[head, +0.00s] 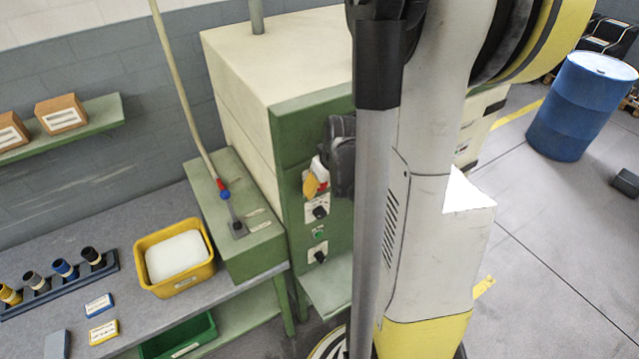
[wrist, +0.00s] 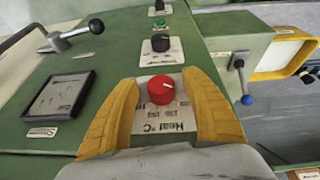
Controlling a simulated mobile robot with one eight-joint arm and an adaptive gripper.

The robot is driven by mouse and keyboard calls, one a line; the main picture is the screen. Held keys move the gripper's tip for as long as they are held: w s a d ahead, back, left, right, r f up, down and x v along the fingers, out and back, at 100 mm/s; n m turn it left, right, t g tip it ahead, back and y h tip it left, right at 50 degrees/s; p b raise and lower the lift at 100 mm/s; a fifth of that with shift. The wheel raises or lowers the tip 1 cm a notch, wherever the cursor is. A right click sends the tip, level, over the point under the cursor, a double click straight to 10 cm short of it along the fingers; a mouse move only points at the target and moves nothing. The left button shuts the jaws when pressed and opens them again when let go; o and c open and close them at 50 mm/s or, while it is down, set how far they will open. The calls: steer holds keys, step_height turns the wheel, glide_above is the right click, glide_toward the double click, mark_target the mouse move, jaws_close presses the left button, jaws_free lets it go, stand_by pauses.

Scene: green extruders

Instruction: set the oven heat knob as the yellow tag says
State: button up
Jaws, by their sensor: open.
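The red heat knob (wrist: 160,91) sits on a white plate (wrist: 165,125) marked "Heat °C", which appears upside down in the wrist view. A pale pointer mark shows toward the knob's upper right; the scale figures are too blurred to read. My gripper (wrist: 164,82) is open, with one yellow finger on each side of the knob; I cannot tell whether either touches it.
Black knobs (head: 320,212) and a green button (head: 319,233) are below my gripper on the panel. A dark square gauge (wrist: 59,95) and a lever handle (wrist: 70,38) are on the panel. A blue-edged tag (head: 98,305) and yellow bin (head: 174,256) are on the bench.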

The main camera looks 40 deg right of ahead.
steer(key=c, duration=1.2)
steer(key=shift+b, duration=0.3)
steer(key=shift+d+f+t+y+b, duration=0.15)
steer(key=shift+t+y+b, duration=0.15)
steer(key=shift+y+b, duration=0.65)
steer(key=shift+m+y+b, duration=0.5)
steer(key=shift+y+b, duration=0.5)
steer(key=shift+y, duration=0.25)
steer(key=t+y+b, duration=0.1)
steer(key=y+b, duration=0.1)
steer(key=b, duration=0.1)
steer(key=shift+s+m+y, duration=0.1)
steer(key=shift+m+y, duration=0.2)
